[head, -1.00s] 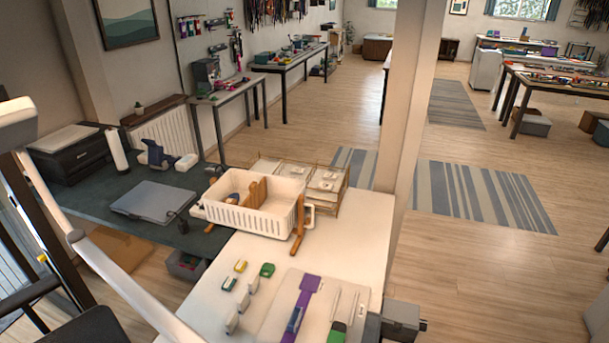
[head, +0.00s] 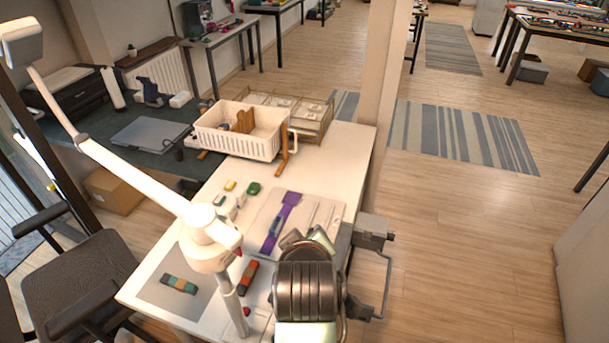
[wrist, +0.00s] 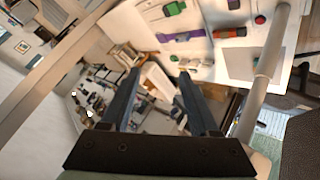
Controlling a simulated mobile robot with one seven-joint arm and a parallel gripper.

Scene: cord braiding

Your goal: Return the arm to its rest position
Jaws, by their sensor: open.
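My gripper (wrist: 158,72) shows in the wrist view, with its two dark fingers spread apart and nothing between them. It is in the air, pointing across the room, with the white worktable (wrist: 233,67) in the upper right of that view. In the head view my arm rises at the bottom centre in front of the table (head: 345,150); I cannot make out the fingers there. A purple strap (head: 286,212) lies on a pale board (head: 322,220). It also shows in the wrist view (wrist: 180,36). A teal and orange bundle (head: 179,284) lies on a grey mat (head: 160,297).
A white lamp (head: 203,220) with a long arm stands at the table's near left. A white basket (head: 240,144) with wooden pieces sits at the far end. A red and dark bundle (head: 248,278) lies beside the lamp post. A pillar (head: 383,100) rises behind. Open floor lies right.

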